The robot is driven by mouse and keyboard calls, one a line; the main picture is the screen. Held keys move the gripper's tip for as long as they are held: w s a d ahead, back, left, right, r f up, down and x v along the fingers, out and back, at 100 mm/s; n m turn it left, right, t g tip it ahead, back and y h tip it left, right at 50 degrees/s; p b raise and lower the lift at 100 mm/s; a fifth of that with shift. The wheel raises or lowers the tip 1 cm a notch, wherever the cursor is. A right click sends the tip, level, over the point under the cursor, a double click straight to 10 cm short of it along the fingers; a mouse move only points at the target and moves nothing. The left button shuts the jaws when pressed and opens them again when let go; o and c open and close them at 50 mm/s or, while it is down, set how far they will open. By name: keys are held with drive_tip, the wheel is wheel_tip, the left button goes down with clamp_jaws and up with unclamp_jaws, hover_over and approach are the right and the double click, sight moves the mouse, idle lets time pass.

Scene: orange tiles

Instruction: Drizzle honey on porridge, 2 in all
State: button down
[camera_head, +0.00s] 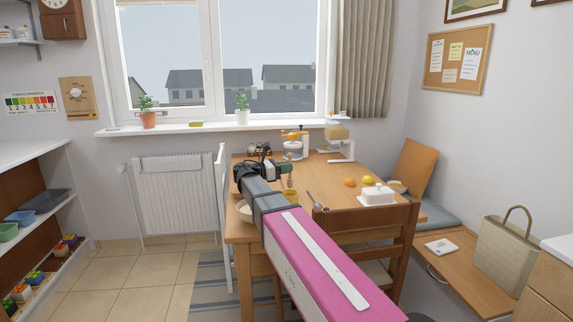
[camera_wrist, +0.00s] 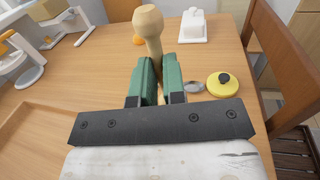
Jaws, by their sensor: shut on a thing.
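My gripper (camera_wrist: 158,82) is shut on a light wooden stick with a rounded knob, seemingly a honey dipper (camera_wrist: 149,22). In the wrist view the knob points up past the green fingers; its lower end is mostly hidden behind them. In the head view my gripper (camera_head: 284,169) is over the table, with the dipper (camera_head: 290,183) hanging just above a yellow pot (camera_head: 291,195). A yellow round thing with a dark knob (camera_wrist: 224,86) lies right of the fingers in the wrist view. A pale bowl (camera_head: 242,209) is partly hidden by my arm; its contents cannot be made out.
A white butter dish (camera_head: 377,195), an orange (camera_head: 350,182) and a lemon (camera_head: 368,180) lie on the right of the table (camera_head: 330,170). A spoon (camera_head: 316,200) lies nearer. Kitchen devices (camera_head: 293,146) stand at the back. A chair (camera_head: 368,225) blocks the near side.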

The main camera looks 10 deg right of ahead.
drive_tip(key=shift+f, duration=3.5)
wheel_tip(320, 180, up, 10)
